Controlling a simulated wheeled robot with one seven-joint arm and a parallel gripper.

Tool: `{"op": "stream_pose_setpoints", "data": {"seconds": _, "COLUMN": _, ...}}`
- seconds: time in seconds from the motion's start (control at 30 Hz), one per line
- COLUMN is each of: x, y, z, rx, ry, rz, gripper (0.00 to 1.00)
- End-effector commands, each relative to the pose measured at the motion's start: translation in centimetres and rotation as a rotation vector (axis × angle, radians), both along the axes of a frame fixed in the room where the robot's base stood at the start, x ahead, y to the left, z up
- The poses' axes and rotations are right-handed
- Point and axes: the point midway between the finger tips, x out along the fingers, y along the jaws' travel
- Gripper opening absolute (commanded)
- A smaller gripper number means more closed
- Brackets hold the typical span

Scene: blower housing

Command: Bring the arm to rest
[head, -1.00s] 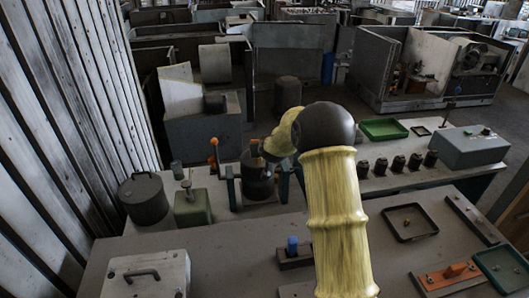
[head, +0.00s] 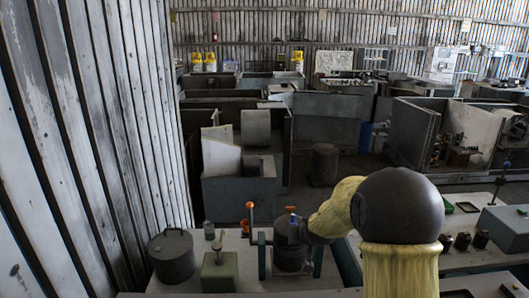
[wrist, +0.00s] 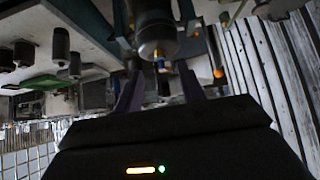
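My gripper (wrist: 160,78) shows in the wrist view as two dark purple fingers standing apart. No finger is seen touching anything. Beyond them is a grey cylindrical housing (wrist: 156,28) with a small blue and yellow part (wrist: 160,63) below it in the picture; its depth relative to the fingertips is unclear. In the head view my arm, with yellow sleeves and a dark round joint, reaches left to the dark housing (head: 289,256) between two teal posts. A small bluish part with an orange tip (head: 291,209) shows above it. My gripper cannot be made out clearly there.
A dark lidded pot (head: 172,256) and a green-grey box (head: 219,273) stand left of the housing, near an upright orange-tipped lever (head: 250,214). Several dark knobs (head: 462,241) and a grey box (head: 506,226) are on the right. A ribbed wall (head: 95,130) rises on the left.

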Motion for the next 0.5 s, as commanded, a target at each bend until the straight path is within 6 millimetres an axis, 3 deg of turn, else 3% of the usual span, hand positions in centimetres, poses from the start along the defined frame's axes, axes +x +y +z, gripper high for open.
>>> {"op": "stream_pose_setpoints", "data": {"seconds": 0.03, "x": -2.8, "y": 0.0, "z": 0.2, "rx": -0.002, "ry": 0.048, "rz": 0.005, "gripper": 0.39}}
{"op": "stream_pose_setpoints", "data": {"seconds": 0.3, "x": -18.6, "y": -0.8, "z": -0.8, "rx": -0.011, "ry": 0.342, "rz": -0.012, "gripper": 0.39}}
{"op": "stream_pose_setpoints", "data": {"seconds": 0.4, "x": -23.9, "y": -1.2, "z": -1.3, "rx": -0.017, "ry": 0.435, "rz": -0.026, "gripper": 0.39}}
{"op": "stream_pose_setpoints", "data": {"seconds": 0.5, "x": -27.4, "y": -1.5, "z": -1.7, "rx": -0.02, "ry": 0.498, "rz": -0.038, "gripper": 0.39}}
